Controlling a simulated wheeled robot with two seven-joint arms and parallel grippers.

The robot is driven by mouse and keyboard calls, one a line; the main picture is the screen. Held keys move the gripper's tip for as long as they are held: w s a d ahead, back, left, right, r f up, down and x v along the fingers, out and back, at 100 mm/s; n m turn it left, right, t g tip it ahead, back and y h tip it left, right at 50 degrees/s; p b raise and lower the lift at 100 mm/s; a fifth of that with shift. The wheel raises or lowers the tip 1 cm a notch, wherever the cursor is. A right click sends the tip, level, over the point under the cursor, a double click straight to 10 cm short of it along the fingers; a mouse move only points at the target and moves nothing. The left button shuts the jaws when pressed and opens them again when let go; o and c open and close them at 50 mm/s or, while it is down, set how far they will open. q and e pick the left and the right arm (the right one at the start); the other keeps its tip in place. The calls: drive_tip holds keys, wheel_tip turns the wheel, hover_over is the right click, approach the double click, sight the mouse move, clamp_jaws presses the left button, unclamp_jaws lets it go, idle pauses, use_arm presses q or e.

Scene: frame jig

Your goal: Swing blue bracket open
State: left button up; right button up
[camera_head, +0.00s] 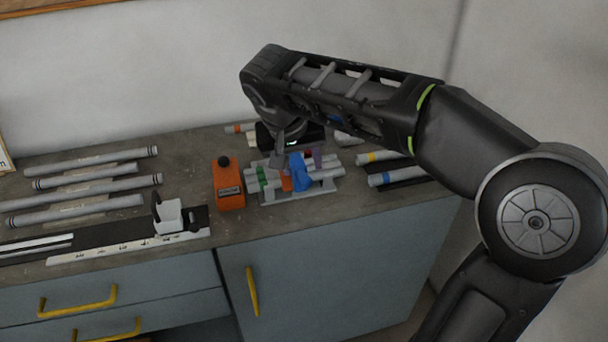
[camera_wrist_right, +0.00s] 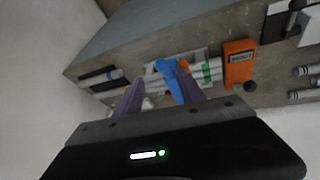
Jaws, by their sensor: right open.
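The blue bracket (camera_head: 301,173) sits across the grey tubes of the frame jig (camera_head: 298,198) on the bench. It also shows in the right wrist view (camera_wrist_right: 168,80), between my two purple fingers and closer to the right-hand one. I cannot tell whether that finger touches it. My right gripper (camera_head: 301,158) comes down from behind and above the jig, with its jaws apart. The open fingers (camera_wrist_right: 158,78) also show in the wrist view, with nothing clasped. An orange part and green clips (camera_head: 263,178) sit beside the bracket. My left gripper is not in view.
An orange box with a black knob (camera_head: 229,188) stands just left of the jig. Tubes with yellow and blue bands (camera_head: 385,170) lie to its right. Several grey tubes (camera_head: 95,185) and a measuring rail with a white block (camera_head: 170,216) lie at left. The wall is close behind.

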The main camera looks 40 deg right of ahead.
sight(306, 179)
drive_tip(key=shift+p+x, duration=0.55)
drive_tip(key=shift+x, duration=3.55)
drive_tip(key=shift+w, duration=0.15)
drive_tip(key=shift+c, duration=0.6)
drive_tip(key=shift+r, duration=0.1)
clamp_jaws()
